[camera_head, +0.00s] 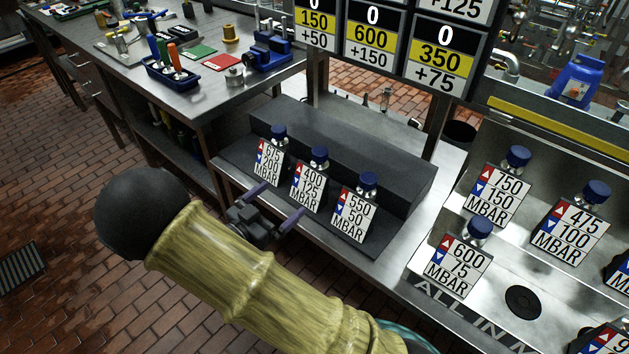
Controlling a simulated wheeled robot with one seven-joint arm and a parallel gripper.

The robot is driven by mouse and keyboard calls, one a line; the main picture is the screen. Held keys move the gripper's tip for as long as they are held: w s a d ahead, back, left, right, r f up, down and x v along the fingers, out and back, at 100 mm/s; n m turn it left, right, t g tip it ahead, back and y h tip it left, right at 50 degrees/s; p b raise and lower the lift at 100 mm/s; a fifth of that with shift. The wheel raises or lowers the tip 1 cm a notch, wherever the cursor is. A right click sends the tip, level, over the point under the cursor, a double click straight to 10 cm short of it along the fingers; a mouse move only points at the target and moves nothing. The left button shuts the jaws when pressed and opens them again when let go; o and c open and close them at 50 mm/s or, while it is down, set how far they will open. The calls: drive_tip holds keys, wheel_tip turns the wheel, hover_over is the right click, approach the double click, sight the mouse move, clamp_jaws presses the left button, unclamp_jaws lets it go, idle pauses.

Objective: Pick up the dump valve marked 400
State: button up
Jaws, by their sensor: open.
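The dump valve marked 400 (309,187) is the middle one of three valves in a row on a dark stepped rack (345,150). Its white tag reads 400, 125, MBAR, and its blue knob (319,155) stands above the tag. My gripper (281,203) is open, with two purple fingers spread apart. It is in front of the row, low and left of the 400 tag. The fingers look apart from the tag, though the exact gap in depth cannot be told. Nothing shows between the fingers.
The valve marked 675 (268,163) stands close on the left, and the valve marked 550 (353,214) on the right. More tagged valves, such as the 600 (457,266), stand on a metal tray at right. A workbench (190,105) with tools is behind left.

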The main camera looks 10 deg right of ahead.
sight(310, 176)
drive_tip(key=x, duration=0.7)
drive_tip(key=shift+w, duration=0.1)
drive_tip(key=shift+x, duration=2.65)
drive_tip(key=c, duration=1.1)
wheel_tip(310, 176, up, 10)
drive_tip(key=shift+p, duration=0.6)
